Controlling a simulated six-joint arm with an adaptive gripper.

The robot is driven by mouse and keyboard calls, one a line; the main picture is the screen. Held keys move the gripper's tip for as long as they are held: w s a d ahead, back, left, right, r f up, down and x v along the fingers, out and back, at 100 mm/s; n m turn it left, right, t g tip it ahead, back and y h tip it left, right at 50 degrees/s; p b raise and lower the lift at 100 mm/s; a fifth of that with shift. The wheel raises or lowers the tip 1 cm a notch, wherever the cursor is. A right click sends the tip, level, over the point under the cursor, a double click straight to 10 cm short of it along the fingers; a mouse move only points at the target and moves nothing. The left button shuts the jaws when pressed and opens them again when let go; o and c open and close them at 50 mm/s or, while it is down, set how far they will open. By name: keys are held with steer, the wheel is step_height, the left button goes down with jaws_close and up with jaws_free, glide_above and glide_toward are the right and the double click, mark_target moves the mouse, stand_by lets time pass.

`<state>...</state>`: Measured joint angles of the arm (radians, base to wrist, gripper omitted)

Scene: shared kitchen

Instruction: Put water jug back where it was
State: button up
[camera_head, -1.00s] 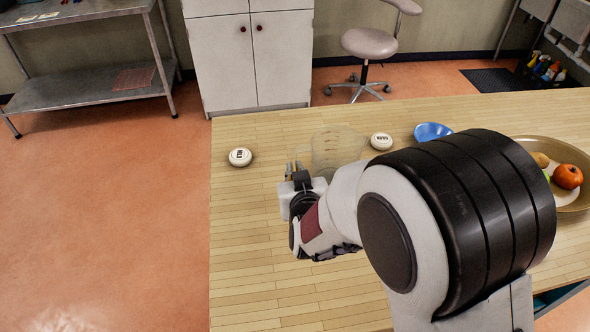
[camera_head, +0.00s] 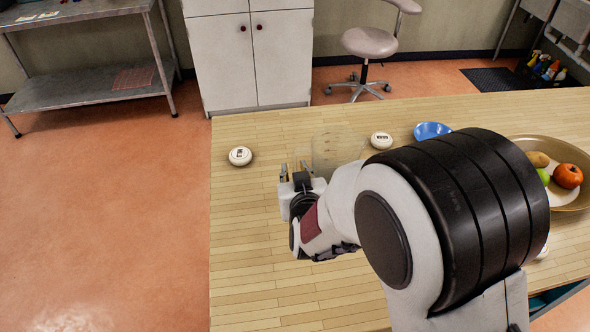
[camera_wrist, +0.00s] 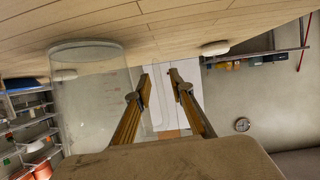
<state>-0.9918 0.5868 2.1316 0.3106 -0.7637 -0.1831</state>
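The water jug (camera_head: 338,152) is a clear, see-through vessel on the wooden table, faint in the head view. It also shows in the wrist view (camera_wrist: 88,100), where the picture is upside down and the jug lies left of the fingers. My gripper (camera_head: 293,171) is low over the table, just left of the jug in the head view. My arm hides part of the jug's right lower side in the head view.
A white labelled disc (camera_head: 240,157) lies left of my gripper, and a second labelled disc (camera_head: 381,141) lies right of the jug. A blue bowl (camera_head: 432,131) and a large fruit bowl (camera_head: 572,198) stand further right. The table's left front is bare.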

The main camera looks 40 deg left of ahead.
steer(key=shift+r, duration=0.15)
steer(key=shift+s+d, duration=0.1)
steer(key=v, duration=1.1)
steer(key=shift+s+d+r, duration=0.15)
steer(key=shift+s, duration=0.15)
steer(key=shift+d, duration=0.1)
stand_by(0.6)
